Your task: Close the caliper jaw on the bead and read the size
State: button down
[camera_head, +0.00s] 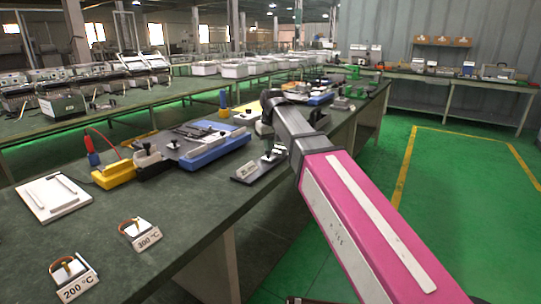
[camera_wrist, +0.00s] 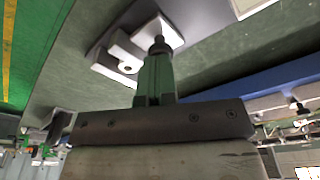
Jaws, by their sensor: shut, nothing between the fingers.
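In the wrist view, my gripper (camera_wrist: 157,90) shows as shut green-grey fingers pointing away from the camera, with nothing seen held between them. Just beyond their tips is a dark round knob (camera_wrist: 159,45), in line with the fingers; I cannot tell whether they touch it. Left of the fingers is a small device with pale blocks (camera_wrist: 118,52) and a round pale part (camera_wrist: 129,67) on a dark base, probably the caliper. In the head view the device (camera_head: 270,156) stands at the bench's right edge behind a label plate (camera_head: 247,172). The bead cannot be told for certain.
On the green bench (camera_head: 175,235) are a blue-sided instrument (camera_head: 215,151), a yellow block (camera_head: 112,175), a white tray (camera_head: 54,196) and plates marked 200 °C (camera_head: 75,279) and 300 °C (camera_head: 140,234). Free green floor (camera_head: 450,220) lies to the right.

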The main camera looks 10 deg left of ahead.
jog(key=shift+r, duration=3.5)
